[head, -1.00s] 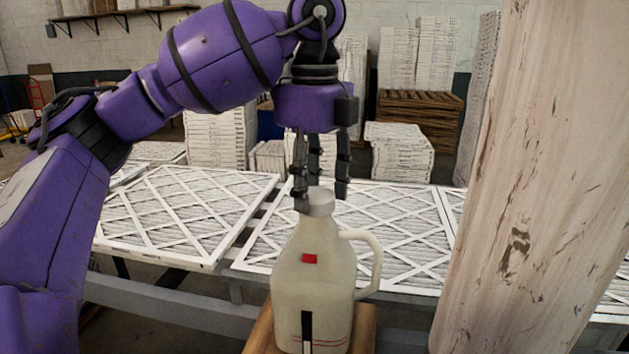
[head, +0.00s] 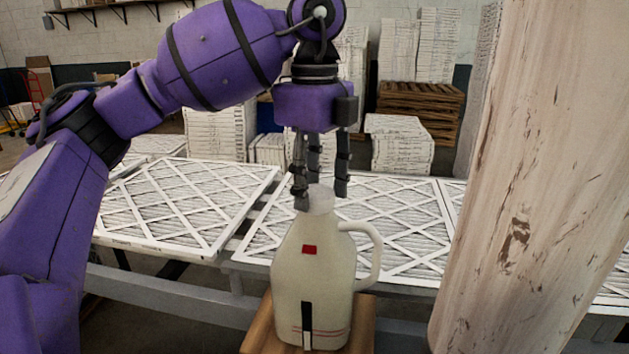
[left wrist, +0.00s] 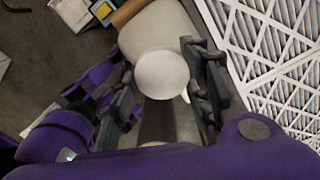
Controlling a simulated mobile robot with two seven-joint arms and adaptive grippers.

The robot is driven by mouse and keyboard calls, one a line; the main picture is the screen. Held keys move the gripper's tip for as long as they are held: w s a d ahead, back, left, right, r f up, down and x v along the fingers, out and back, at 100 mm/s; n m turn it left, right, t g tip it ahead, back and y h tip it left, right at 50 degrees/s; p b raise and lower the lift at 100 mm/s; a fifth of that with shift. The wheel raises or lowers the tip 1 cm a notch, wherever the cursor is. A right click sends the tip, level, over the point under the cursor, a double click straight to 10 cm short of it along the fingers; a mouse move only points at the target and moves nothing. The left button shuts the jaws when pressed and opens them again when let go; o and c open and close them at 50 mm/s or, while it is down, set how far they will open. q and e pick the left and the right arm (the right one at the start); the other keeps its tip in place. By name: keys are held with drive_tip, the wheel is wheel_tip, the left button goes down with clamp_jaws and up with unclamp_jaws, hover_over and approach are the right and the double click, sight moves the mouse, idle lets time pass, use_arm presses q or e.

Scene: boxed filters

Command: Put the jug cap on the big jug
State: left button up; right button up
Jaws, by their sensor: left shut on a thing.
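The big jug (head: 313,270), cream-white with a handle on its right side and a small red mark, stands upright on a wooden stand. The white jug cap (head: 320,198) is at the top of the jug's neck; I cannot tell whether it is fully seated. My left gripper (head: 321,193) points down from above, its dark fingers on either side of the cap, shut on it. In the left wrist view the cap (left wrist: 161,75) is a pale disc between the fingers (left wrist: 160,88), with the jug (left wrist: 158,32) partly hidden beneath it. My right gripper is out of view.
The wooden stand (head: 262,335) is only a little wider than the jug. Behind it, framed filters (head: 185,205) lie on a metal conveyor (head: 165,297). A large pale wooden post (head: 530,180) blocks the right side. Stacked filters and pallets (head: 420,102) stand at the back.

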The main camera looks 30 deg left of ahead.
use_arm(q)
drive_tip(key=o, duration=0.8)
drive_tip(key=shift+o, duration=0.6)
drive_tip(key=o, duration=0.5)
drive_tip(key=shift+c, duration=0.2)
drive_tip(key=shift+r, duration=4)
